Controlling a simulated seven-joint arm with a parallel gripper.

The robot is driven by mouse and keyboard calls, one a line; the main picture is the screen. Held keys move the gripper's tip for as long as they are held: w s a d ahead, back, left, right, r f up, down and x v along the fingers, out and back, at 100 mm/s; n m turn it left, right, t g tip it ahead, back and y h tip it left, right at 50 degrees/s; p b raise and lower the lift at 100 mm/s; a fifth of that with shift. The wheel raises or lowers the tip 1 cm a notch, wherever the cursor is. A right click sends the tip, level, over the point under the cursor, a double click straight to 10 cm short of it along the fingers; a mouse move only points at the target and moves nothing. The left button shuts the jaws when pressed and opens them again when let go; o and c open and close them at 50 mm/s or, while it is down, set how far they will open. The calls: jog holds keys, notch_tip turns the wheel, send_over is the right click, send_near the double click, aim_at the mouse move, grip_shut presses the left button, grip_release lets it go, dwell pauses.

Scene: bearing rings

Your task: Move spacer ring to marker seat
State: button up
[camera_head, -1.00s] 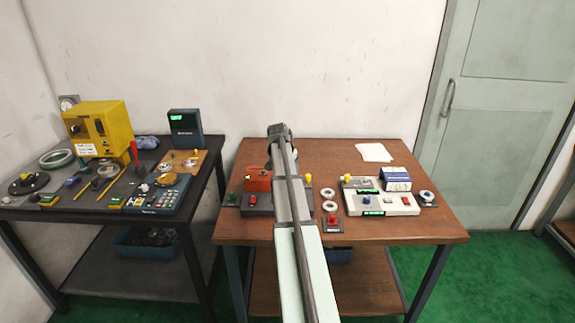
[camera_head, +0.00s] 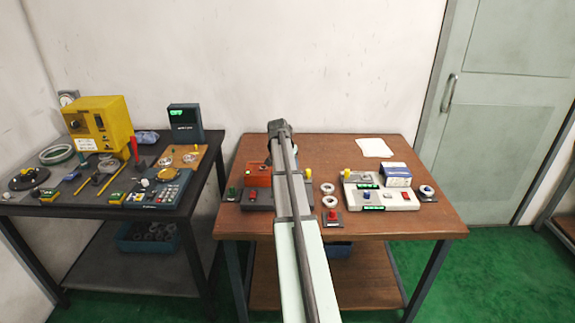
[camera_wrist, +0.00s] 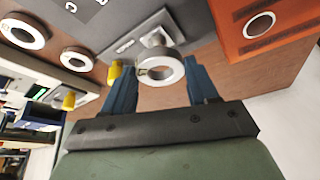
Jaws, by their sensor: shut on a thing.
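My gripper (camera_wrist: 160,82) has two blue fingers and is shut on a pale metal ring (camera_wrist: 176,72), which I take to be the spacer ring. The ring sits between the fingertips, its hole facing the wrist camera. Behind it in the wrist view is a grey plate (camera_wrist: 118,45) with a light block (camera_wrist: 154,37) on it. I cannot tell whether ring and block touch. Which part is the marker seat is not clear. In the head view my arm hides the gripper and the held ring.
Two loose rings (camera_head: 327,187) (camera_head: 329,201) lie on the brown table (camera_head: 400,226) right of my arm. An orange block (camera_head: 258,174) stands left of it. A light control box (camera_head: 400,202), a blue-white box (camera_head: 396,174) and a red button (camera_head: 332,215) stand rightward.

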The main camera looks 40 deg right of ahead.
jog(key=shift+f, duration=1.75)
dwell(1.3)
jog(key=o, duration=1.3)
jog(key=shift+r, duration=0.15)
notch_tip(320, 180, up, 7)
jog(key=shift+r, duration=0.1)
dwell(0.3)
dwell(0.7)
